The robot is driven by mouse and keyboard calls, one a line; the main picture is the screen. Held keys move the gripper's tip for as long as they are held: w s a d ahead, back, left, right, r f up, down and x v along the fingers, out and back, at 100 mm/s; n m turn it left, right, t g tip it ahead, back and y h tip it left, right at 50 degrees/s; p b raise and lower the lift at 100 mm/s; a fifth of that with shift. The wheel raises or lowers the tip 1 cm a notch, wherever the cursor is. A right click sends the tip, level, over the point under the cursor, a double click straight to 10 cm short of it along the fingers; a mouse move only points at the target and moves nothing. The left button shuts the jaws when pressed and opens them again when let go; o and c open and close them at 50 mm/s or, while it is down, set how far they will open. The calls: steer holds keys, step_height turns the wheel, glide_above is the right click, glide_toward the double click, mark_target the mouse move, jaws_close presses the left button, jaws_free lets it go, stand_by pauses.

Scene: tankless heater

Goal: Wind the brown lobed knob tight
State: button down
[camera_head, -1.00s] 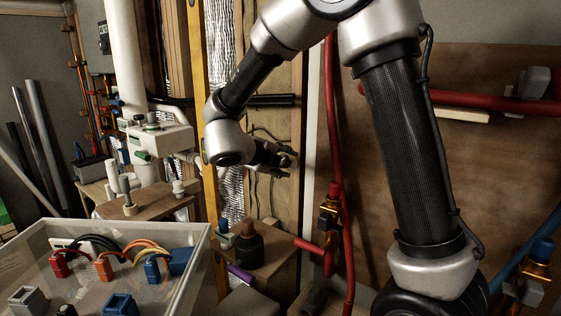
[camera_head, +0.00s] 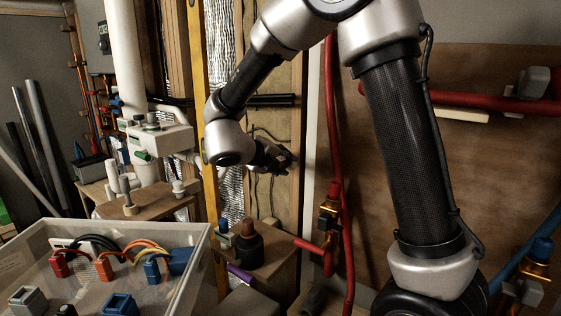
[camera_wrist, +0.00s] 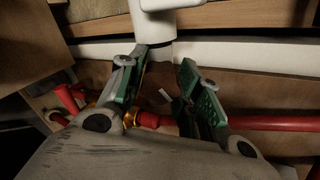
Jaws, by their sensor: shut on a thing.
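The brown lobed knob (camera_wrist: 157,80) sits between the green-padded fingers of my gripper (camera_wrist: 162,62) in the wrist view. A small pale mark shows on its dark brown face. My gripper is shut on the knob, with one finger on each side. A white cylindrical body (camera_wrist: 158,22) lies just beyond the fingertips. In the head view my gripper (camera_head: 272,157) is small and dark in front of the wooden stud, and I cannot make out the knob there.
Red pipe with a brass fitting (camera_head: 329,212) runs right of my gripper. A dark bottle with a brown top (camera_head: 247,245) stands below on a wooden block. An open bin of connectors (camera_head: 205,240) is at lower left. A yellow upright (camera_head: 202,75) stands beside my wrist.

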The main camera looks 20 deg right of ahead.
steer(key=c, duration=1.2)
jaws_free()
steer(key=n, duration=0.6)
steer(key=m, duration=0.6)
